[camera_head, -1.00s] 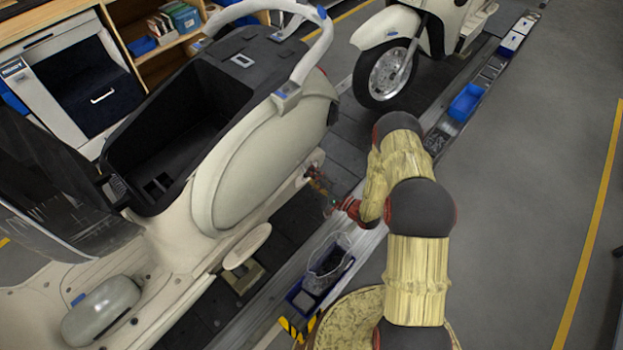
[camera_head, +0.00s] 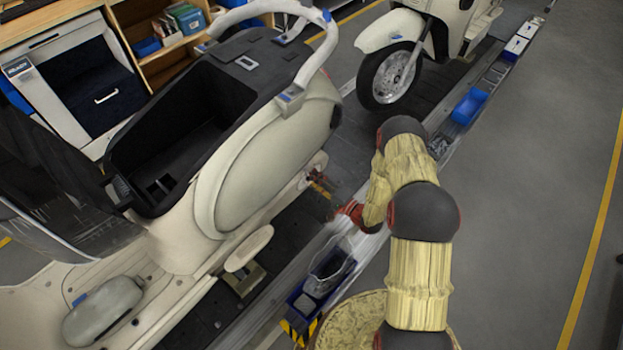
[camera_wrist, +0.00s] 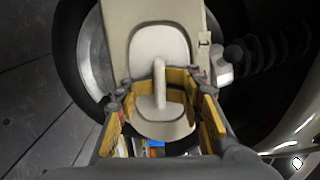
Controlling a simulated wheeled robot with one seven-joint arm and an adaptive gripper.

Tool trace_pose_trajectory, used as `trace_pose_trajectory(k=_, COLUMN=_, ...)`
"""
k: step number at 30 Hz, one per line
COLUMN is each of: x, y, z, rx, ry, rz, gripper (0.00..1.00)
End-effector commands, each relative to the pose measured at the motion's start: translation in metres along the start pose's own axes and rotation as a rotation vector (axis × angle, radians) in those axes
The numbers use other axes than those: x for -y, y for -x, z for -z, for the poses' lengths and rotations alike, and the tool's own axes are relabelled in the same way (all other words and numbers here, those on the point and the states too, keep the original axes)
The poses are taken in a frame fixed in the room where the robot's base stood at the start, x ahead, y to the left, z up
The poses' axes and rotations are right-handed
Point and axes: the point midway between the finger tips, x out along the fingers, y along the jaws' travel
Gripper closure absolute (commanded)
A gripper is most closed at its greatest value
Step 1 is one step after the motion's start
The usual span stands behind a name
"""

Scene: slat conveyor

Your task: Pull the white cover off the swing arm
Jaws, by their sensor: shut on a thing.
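The white cover (camera_wrist: 145,42) shows in the wrist view as a rounded plate with an upright grip rib in its middle. It is in front of the beige swing arm (camera_wrist: 118,14); I cannot tell whether the two touch. My gripper (camera_wrist: 160,88) is shut on the rib, with its yellow pads on either side. In the head view my red gripper (camera_head: 350,213) is low beside the rear of the beige scooter (camera_head: 265,180), to the right of its swing-arm area (camera_head: 316,167). The cover is too small to make out there.
A blue bin (camera_head: 302,300) with a clear bag (camera_head: 328,268) stands on the conveyor's edge below my gripper. A second scooter (camera_head: 395,65) stands farther along the line. A blue tray (camera_head: 469,106) lies at the edge. The grey floor (camera_head: 530,190) at right is clear.

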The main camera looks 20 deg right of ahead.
Motion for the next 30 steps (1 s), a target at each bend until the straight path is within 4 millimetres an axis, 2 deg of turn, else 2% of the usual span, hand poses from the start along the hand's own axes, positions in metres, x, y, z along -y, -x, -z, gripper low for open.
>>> trace_pose_trajectory(k=30, x=-0.001, y=0.024, z=-0.001, rx=0.003, ry=0.000, rz=-0.001, gripper=1.00)
